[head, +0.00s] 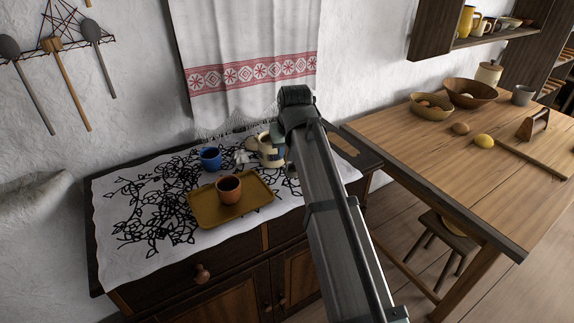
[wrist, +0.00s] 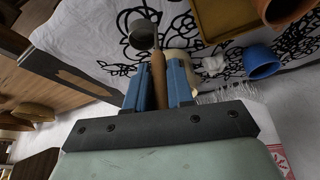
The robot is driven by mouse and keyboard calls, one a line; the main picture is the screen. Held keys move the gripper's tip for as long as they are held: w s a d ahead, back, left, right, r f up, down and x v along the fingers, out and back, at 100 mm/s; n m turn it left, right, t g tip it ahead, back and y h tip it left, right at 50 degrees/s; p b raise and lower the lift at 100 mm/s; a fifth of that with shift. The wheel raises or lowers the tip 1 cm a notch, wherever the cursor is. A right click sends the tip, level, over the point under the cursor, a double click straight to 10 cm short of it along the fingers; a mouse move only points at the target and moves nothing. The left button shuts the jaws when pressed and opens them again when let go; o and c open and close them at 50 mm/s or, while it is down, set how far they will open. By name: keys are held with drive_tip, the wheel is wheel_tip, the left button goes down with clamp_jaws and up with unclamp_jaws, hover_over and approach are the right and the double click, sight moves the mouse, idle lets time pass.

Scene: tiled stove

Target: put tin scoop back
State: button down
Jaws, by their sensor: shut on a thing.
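My gripper (wrist: 157,67) shows two blue fingers in the wrist view, closed around the wooden handle of the tin scoop (wrist: 158,78). The scoop's grey metal bowl (wrist: 139,26) lies beyond the fingertips, over the dresser top. I cannot tell whether it touches the cloth. In the head view my arm hides the fingers and most or all of the scoop.
On the dresser's patterned cloth (head: 120,205) are a blue mug (head: 210,159), a small white object (head: 241,157) and an ochre tray (head: 255,194) bearing a brown cup (head: 229,190). Long-handled utensils (head: 67,85) hang at left. A wooden table (head: 430,155) stands at right.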

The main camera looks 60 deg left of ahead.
drive_tip(key=shift+f, duration=2.25)
drive_tip(key=shift+f, duration=0.1)
drive_tip(key=c, duration=1)
unclamp_jaws()
drive_tip(key=v, duration=1.2)
